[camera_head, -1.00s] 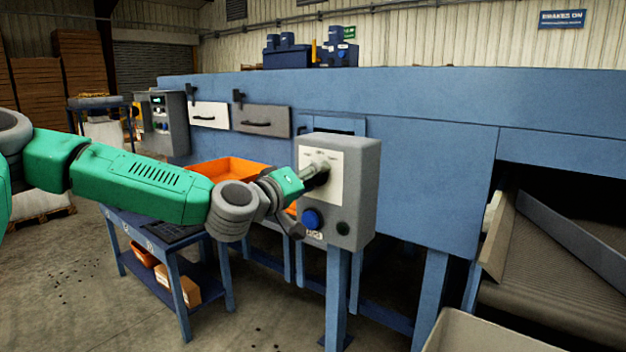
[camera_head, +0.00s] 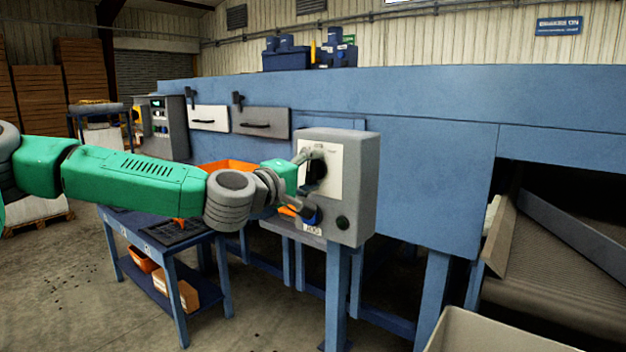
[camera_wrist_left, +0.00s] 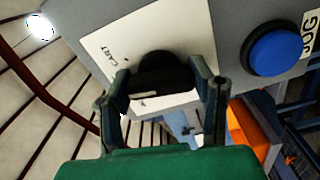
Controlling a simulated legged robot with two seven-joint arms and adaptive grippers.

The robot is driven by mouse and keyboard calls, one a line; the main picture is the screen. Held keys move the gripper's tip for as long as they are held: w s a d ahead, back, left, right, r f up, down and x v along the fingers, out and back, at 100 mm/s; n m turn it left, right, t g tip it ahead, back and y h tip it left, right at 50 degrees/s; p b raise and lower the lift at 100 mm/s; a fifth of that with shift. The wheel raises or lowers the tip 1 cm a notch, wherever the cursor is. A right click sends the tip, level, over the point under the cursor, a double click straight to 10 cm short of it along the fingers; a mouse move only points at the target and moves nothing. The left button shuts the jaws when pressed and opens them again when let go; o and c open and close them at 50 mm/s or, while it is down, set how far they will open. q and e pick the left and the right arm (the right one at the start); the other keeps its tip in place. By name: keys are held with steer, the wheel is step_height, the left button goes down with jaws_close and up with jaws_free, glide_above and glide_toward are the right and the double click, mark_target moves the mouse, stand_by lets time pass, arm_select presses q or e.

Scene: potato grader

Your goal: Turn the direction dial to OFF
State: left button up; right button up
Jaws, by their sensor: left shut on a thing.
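The direction dial (camera_head: 317,172) is a black knob on a white plate (camera_head: 334,170) on the front of a grey control box (camera_head: 362,190). In the head view my left gripper (camera_head: 303,180) meets the box from the left. My right gripper is not in view.
A blue JOG button (camera_wrist_left: 275,50) sits close beside the plate, and a small dark button (camera_head: 342,223) is lower right on the box. A conveyor (camera_head: 560,260) is at the right.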

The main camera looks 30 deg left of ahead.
arm_select(q)
steer(key=shift+f+n+b, duration=0.35)
steer(key=shift+n+b, duration=0.05)
steer(key=shift+n, duration=0.4)
steer(key=o, duration=1)
steer(key=shift+o, duration=0.9)
steer(key=shift+a, duration=0.2)
steer(key=s+a, duration=0.1)
steer(key=s, duration=1.1)
